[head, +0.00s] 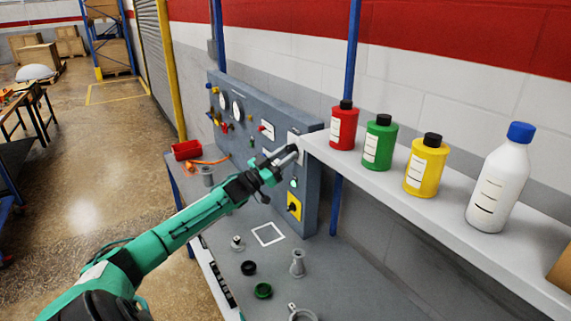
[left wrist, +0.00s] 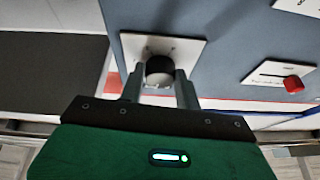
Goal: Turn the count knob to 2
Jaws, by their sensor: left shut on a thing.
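The count knob (left wrist: 160,67) is a small dark round knob on a light square plate (left wrist: 187,48), mounted on the blue-grey panel. In the left wrist view my left gripper (left wrist: 162,80) has one finger on each side of the knob and is shut on it. The plate's markings and the knob's setting are too small or hidden to read. In the head view my left gripper (head: 285,157) reaches the right part of the panel (head: 311,190), and its fingers hide the knob there. My right gripper is not in view.
A shelf (head: 400,197) with red (head: 343,128), green (head: 380,143) and yellow (head: 426,166) bottles and a white bottle (head: 500,180) juts out right of the gripper. A yellow plate with a black switch (head: 293,207) sits below. Several small parts stand on the bench (head: 330,270). A red slider (left wrist: 293,84) is nearby.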

